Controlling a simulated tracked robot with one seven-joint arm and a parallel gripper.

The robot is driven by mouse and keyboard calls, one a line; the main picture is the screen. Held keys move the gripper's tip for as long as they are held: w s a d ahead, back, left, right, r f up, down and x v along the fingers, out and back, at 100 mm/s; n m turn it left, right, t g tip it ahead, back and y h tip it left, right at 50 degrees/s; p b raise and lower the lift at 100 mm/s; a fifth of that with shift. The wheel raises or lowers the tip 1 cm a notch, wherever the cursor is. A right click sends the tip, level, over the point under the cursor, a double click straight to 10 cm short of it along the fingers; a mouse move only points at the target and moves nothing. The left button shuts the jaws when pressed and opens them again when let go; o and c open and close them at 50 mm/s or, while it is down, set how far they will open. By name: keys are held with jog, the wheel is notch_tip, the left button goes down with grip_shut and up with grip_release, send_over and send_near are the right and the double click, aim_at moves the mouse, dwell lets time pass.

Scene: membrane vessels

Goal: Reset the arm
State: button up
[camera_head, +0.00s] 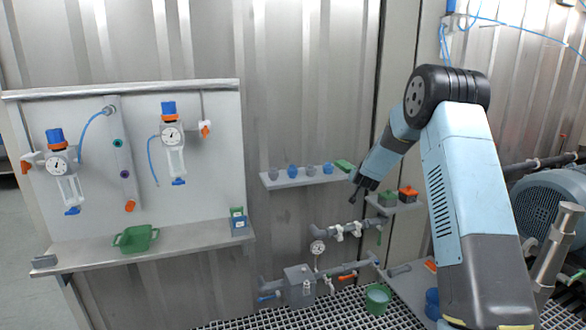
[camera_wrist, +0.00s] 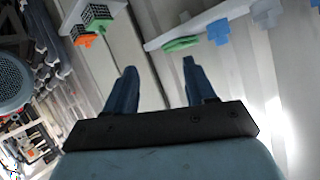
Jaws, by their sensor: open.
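My gripper (camera_head: 356,191) is at the end of my raised and bent arm, in front of the wall between the small shelf and the corner. In the wrist view my gripper (camera_wrist: 158,85) shows two dark fingers held well apart, with nothing between them. Its fingers look clear of the shelf and the things on it.
A small wall shelf (camera_head: 297,179) holds several blue and grey parts and a green piece (camera_head: 345,166). A corner shelf (camera_head: 402,206) holds a green and an orange box. Pipes with a gauge (camera_head: 317,247) run below. A green bucket (camera_head: 377,299) stands on the grating. A motor (camera_head: 552,205) is at right.

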jog(key=s+a+r+n+g+y, duration=0.1)
jog(key=s+a+r+n+g, duration=0.1)
jog(key=s+r, duration=0.95)
jog(key=s+a+r+n+g+y, duration=0.1)
jog(key=s+a+r, duration=0.2)
jog(key=s+r, duration=0.85)
jog(key=s+d+f+g, duration=0.1)
jog(key=s+f+g, duration=0.1)
jog(key=s, duration=1.8)
jog(key=s+d+f+n+g, duration=0.1)
jog(key=s+f+g, duration=0.1)
jog(key=s, duration=1.8)
jog(key=shift+s, duration=0.2)
jog(key=shift+f, duration=0.1)
jog(key=shift+c, duration=0.5)
